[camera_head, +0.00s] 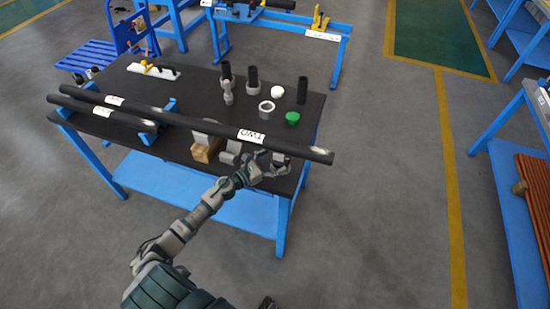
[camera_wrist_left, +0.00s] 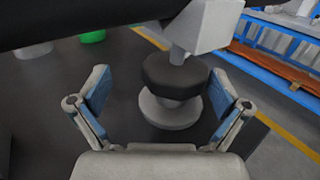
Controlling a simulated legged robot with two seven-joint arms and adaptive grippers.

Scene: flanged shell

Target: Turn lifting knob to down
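The lifting knob (camera_wrist_left: 176,76) is a black, faceted disc in the left wrist view. It sits under a grey support block (camera_wrist_left: 205,25) and above a round grey base (camera_wrist_left: 170,112). My left gripper (camera_wrist_left: 160,75) is open, with one blue-padded finger on each side of the knob and visible gaps between. In the head view my left gripper (camera_head: 265,163) is at the table's near right side, beside the long pipe's supports. The knob itself is hard to make out there. My right gripper is not clearly seen.
A long black pipe (camera_head: 200,124) labelled TWO lies across the black table (camera_head: 190,88), close above the left gripper. A shorter pipe (camera_head: 90,115) lies at left. Tubes, a white ring (camera_head: 266,109) and a green cap (camera_head: 292,118) stand behind.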

